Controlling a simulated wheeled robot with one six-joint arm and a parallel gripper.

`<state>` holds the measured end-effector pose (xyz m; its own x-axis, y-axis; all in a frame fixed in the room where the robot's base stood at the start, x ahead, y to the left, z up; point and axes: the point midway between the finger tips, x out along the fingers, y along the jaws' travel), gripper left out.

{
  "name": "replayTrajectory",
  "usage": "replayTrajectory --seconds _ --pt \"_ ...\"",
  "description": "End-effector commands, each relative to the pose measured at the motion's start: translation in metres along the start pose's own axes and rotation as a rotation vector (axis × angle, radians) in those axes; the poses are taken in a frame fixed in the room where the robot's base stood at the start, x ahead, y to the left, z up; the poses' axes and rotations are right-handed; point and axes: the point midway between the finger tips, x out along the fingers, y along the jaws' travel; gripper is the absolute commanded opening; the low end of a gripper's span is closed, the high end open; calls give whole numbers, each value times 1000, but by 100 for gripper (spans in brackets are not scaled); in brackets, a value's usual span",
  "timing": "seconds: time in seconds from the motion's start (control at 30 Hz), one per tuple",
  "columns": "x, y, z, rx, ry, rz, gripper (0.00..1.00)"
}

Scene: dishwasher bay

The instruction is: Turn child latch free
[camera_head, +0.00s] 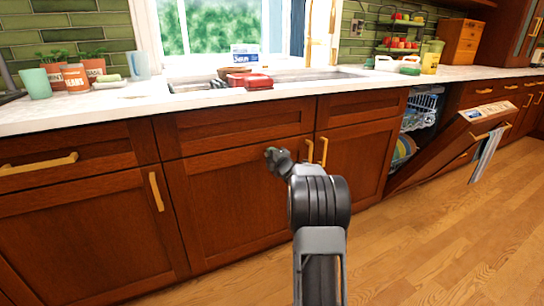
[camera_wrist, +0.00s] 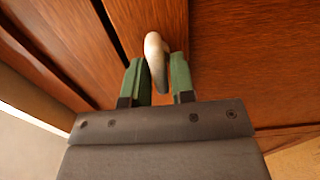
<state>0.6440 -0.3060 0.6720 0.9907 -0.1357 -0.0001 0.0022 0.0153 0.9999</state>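A pale, rounded knob-like piece (camera_wrist: 156,55), which looks like the child latch, stands out from a brown wooden strip in the wrist view. My gripper (camera_wrist: 160,78) has its two green fingers on either side of it, very close or touching. Whether they press on it I cannot tell. In the head view my gripper (camera_head: 276,158) is at the sink cabinet door (camera_head: 235,205), just left of two upright gold handles (camera_head: 316,151). The latch is hidden there behind my gripper.
The white counter (camera_head: 130,112) runs above the cabinets, with a red container (camera_head: 257,81) by the sink. The dishwasher door (camera_head: 440,150) hangs partly open at right, with a towel (camera_head: 487,155) on it. The wooden floor (camera_head: 440,245) is clear.

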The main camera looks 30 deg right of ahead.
Motion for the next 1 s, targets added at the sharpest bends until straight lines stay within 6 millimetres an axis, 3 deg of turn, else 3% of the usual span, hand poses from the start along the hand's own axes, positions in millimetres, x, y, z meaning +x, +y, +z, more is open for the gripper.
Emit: replayTrajectory --seconds 0.2,0.57,0.77,1.0 --pt "0 0 0 0 1 -1 43" --pt "-6 1 0 1 0 0 44" --pt "-37 3 1 2 -2 -1 44" --pt "-87 3 0 1 -1 -1 44"
